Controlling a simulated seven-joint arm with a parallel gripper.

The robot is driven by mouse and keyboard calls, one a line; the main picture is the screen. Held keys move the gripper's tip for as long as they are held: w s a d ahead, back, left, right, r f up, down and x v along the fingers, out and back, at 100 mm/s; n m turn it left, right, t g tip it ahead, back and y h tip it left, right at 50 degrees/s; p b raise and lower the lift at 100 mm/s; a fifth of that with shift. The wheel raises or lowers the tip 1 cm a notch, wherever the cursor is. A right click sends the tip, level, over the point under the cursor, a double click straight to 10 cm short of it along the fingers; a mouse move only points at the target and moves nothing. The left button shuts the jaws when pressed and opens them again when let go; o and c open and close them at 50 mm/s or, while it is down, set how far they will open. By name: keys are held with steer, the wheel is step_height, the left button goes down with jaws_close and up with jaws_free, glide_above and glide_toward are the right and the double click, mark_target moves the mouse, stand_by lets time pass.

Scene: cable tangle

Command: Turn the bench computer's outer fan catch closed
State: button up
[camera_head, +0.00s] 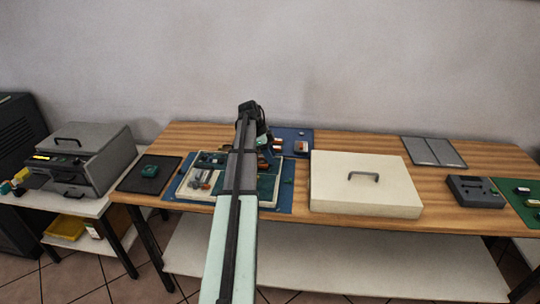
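The bench computer (268,191) appears to be the open, shallow pale case with boards and small parts inside, lying on a blue mat (284,201) on the wooden table. My arm crosses over it and hides its middle. The outer fan catch cannot be made out at this size. My gripper (262,130) is at the dark far end of the arm, above the back of the case. Its fingers are hidden or too small to tell whether they are open or shut.
A cream lid with a handle (340,194) lies right of the case. A smaller blue mat (293,136) with small parts is behind. A black pad (150,174) lies left, and a grey printer-like machine (92,158) stands beyond it. Bare wood (360,140) shows behind the lid.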

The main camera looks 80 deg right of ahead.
steer(key=v, duration=1.4)
steer(key=shift+f, duration=0.1)
